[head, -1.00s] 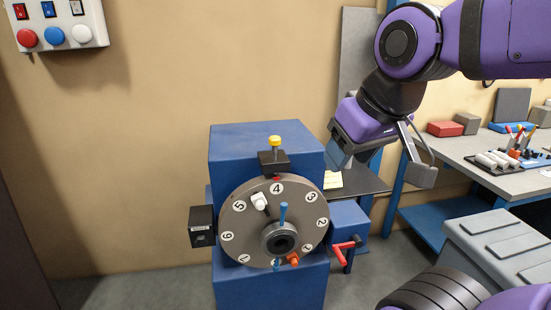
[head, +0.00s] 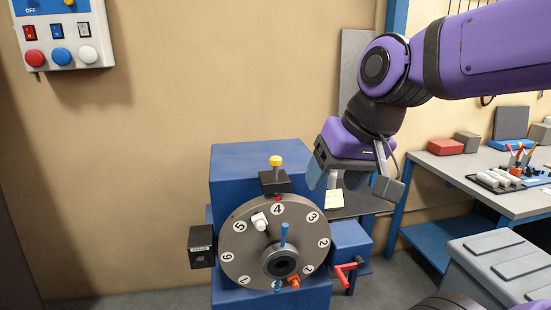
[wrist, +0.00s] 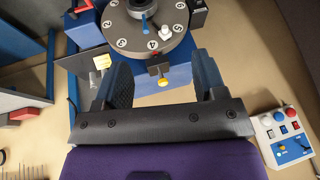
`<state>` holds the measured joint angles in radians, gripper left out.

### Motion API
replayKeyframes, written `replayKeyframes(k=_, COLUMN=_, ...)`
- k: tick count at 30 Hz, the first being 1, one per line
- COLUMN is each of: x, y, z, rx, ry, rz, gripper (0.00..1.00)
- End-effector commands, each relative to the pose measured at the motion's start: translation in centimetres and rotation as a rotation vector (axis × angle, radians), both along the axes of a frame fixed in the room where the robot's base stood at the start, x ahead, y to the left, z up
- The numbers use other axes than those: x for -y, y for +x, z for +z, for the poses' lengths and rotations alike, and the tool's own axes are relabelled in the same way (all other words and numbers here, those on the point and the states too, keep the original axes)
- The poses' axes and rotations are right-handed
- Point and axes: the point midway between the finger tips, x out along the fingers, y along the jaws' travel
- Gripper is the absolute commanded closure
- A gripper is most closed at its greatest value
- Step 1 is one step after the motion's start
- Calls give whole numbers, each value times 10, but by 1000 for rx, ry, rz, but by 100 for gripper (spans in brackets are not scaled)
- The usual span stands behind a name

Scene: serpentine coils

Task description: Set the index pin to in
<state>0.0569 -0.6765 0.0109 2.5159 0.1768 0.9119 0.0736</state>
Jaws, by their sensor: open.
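The index pin (head: 276,162) has a yellow knob and stands up out of a black block (head: 274,182) at the top of the grey numbered dial (head: 240,257). The dial's 4 is at the top, just under the block, beside a small red mark. In the wrist view the yellow knob (wrist: 163,82) shows between the fingers, beyond the palm edge. My gripper (head: 345,184) is open and empty, up and to the right of the pin, apart from it. It also shows in the wrist view (wrist: 164,80).
The dial sits on a blue machine body (head: 225,165). It carries a white knob (head: 259,221), a blue lever (head: 284,233) and an orange piece (head: 293,282). A red crank (head: 344,272) is at lower right. A switch panel (head: 66,40) hangs on the wall; a workbench (head: 470,185) stands right.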

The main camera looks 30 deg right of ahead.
Motion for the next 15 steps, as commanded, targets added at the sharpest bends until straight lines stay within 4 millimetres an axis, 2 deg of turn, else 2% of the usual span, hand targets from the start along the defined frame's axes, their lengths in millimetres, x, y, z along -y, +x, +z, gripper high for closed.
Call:
replayKeyframes(k=8, x=-16, y=70, z=-18, rx=-194, ry=516, rz=-480, gripper=36)
replayKeyframes(k=11, x=-13, y=100, z=-22, rx=-256, ry=704, rz=-668, gripper=36)
replayKeyframes(k=15, x=2, y=144, z=-29, rx=-336, ry=969, rz=-939, gripper=36)
